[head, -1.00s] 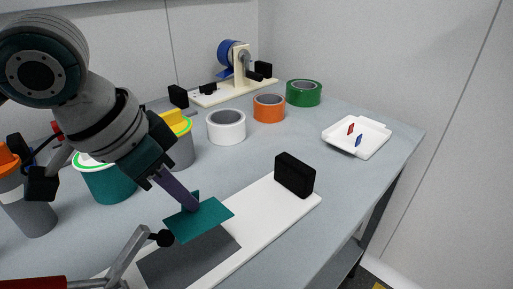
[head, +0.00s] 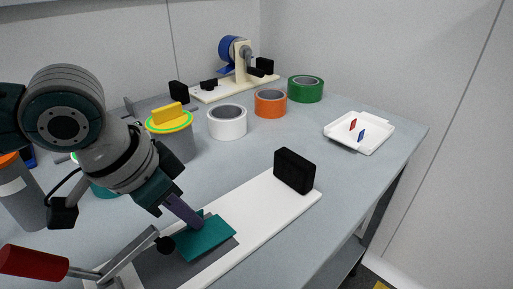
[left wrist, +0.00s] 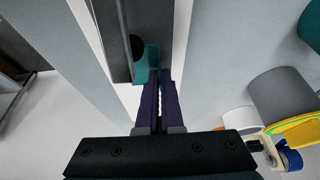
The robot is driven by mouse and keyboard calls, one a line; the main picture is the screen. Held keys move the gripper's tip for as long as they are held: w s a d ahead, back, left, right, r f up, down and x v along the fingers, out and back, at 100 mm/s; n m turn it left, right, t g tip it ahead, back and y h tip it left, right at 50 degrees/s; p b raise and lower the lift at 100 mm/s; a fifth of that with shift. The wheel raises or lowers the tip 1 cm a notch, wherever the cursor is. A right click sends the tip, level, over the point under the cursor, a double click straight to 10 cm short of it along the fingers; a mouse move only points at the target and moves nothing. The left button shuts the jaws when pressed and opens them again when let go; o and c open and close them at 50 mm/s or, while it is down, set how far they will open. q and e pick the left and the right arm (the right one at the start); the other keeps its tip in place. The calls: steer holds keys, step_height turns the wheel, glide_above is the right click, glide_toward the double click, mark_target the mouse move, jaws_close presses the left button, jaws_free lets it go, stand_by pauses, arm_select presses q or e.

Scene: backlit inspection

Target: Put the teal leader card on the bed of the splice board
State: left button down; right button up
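The teal leader card (head: 208,240) has an upright tab. My left gripper (head: 197,222) is shut on this tab; the closed fingers (left wrist: 157,95) also show in the left wrist view, with the card (left wrist: 151,58) beyond their tips. The card is over the dark grey bed (head: 166,270) of the white splice board (head: 262,222); I cannot tell whether it touches. Part of the bed shows on the near left side of the card. My right gripper is not in view.
A lever clamp with a red handle (head: 35,262) and black knob (head: 165,244) stands at the board's near left. A black block (head: 295,171) stands at its far end. White (head: 227,122), orange (head: 270,104) and green (head: 305,89) tape rolls and a white tray (head: 372,143) are behind.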

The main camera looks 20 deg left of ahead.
arm_select(q)
steer(key=c, duration=1.1)
jaws_free()
steer(key=shift+r, duration=0.1)
steer(key=shift+r, duration=0.35)
steer(key=p+v, duration=0.4)
steer(key=v, duration=0.8)
steer(key=s+d+f+h, duration=0.1)
steer(key=s+d+f, duration=0.25)
steer(key=d, duration=0.35)
steer(key=s+f+n, duration=0.1)
steer(key=s, duration=0.1)
steer(key=s+a+f+y, duration=0.1)
steer(key=s, duration=0.2)
steer(key=s+a+f+n+y, duration=0.1)
steer(key=s, duration=0.2)
steer(key=shift+s+a+n, duration=0.15)
steer(key=shift+s+n, duration=0.05)
steer(key=shift+n, duration=0.1)
